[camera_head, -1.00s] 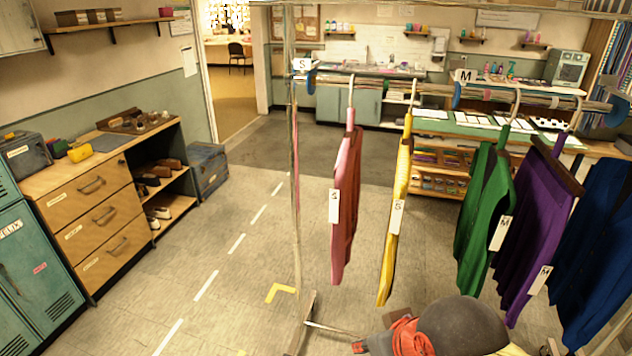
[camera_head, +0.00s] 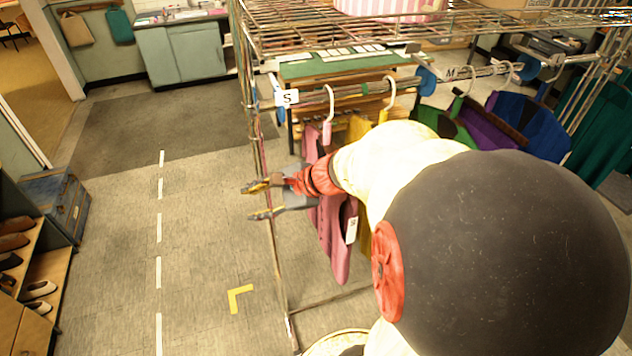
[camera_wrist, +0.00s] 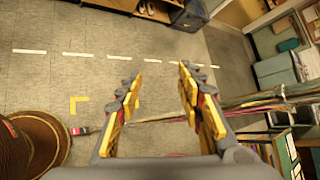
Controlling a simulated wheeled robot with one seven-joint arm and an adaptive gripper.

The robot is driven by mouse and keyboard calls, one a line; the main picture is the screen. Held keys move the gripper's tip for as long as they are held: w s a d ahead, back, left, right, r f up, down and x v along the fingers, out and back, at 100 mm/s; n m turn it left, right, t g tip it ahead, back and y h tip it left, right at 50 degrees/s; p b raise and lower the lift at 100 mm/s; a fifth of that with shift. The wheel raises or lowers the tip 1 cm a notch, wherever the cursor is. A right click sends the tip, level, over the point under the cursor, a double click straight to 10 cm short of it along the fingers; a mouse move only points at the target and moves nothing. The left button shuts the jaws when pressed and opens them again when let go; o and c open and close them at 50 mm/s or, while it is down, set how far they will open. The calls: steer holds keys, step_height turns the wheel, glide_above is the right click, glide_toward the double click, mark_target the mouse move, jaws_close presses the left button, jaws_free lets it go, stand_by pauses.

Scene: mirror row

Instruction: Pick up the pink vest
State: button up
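The pink vest (camera_head: 341,245) hangs from a light hanger at the left end of the rail, by the S marker (camera_head: 287,97). A white tag shows on its lower part. My arm covers much of its upper part. My gripper (camera_head: 250,201) is to the left of the vest, its fingers pointing left, away from the cloth. I cannot make out the vest clearly there. A yellow vest (camera_head: 358,128) hangs just right of the pink one, partly hidden by my arm.
Green (camera_head: 440,122), purple (camera_head: 482,128) and blue (camera_head: 530,118) garments hang farther right past the M marker. A wire shelf (camera_head: 340,35) lies above the rail. The rack's upright post (camera_head: 270,230) is close to my gripper.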

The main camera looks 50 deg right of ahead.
steer(key=d+r+m+t+h+p, duration=0.4)
steer(key=d+m, duration=0.3)
steer(key=d, duration=0.5)
steer(key=m+h+p, duration=0.4)
steer(key=m+p, duration=0.1)
steer(key=m, duration=0.4)
glide_toward(329, 135)
steer(key=x, duration=0.4)
steer(key=shift+p+x, duration=0.5)
steer(key=shift+x, duration=3)
steer(key=shift+c, duration=0.5)
steer(key=c, duration=0.8)
jaws_close()
